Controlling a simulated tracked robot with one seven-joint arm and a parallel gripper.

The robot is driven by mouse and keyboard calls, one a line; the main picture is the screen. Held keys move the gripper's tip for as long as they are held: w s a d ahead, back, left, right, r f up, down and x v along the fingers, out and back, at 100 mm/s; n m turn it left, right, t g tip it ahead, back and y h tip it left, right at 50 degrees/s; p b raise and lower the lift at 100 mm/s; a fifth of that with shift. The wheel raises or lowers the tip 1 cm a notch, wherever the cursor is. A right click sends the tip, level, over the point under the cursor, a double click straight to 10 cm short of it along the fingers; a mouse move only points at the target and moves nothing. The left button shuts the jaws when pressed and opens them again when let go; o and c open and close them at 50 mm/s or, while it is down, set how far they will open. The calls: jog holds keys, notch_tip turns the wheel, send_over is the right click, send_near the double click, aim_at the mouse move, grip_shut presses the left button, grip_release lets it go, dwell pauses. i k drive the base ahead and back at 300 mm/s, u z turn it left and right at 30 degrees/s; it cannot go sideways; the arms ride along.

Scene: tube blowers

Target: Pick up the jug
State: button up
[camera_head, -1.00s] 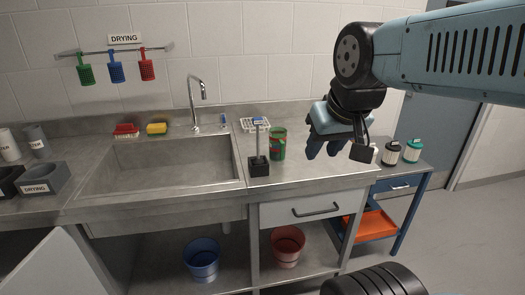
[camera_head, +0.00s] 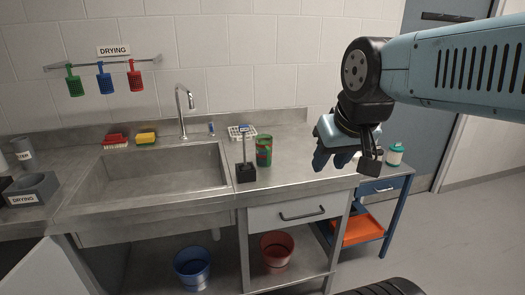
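A green container with red marks (camera_head: 264,150), which looks like the jug, stands upright on the steel counter (camera_head: 290,172) to the right of the sink; I see no handle on it. My gripper (camera_head: 331,162) hangs to the right of it in the picture, its blue fingers pointing down. The fingers look apart, with nothing visible between them. My gripper does not touch the container. My gripper hides part of the counter's right end and small items behind it.
A black block with an upright rod (camera_head: 246,172) stands just left of the container, and a white rack (camera_head: 242,131) behind it. The sink (camera_head: 150,175) lies to the left. A blue-framed cart (camera_head: 385,187) with a white, green-topped bottle (camera_head: 395,155) stands to the right.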

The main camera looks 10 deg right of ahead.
aim_at(264, 142)
jog(key=i, duration=0.85)
jog(key=u, duration=0.05)
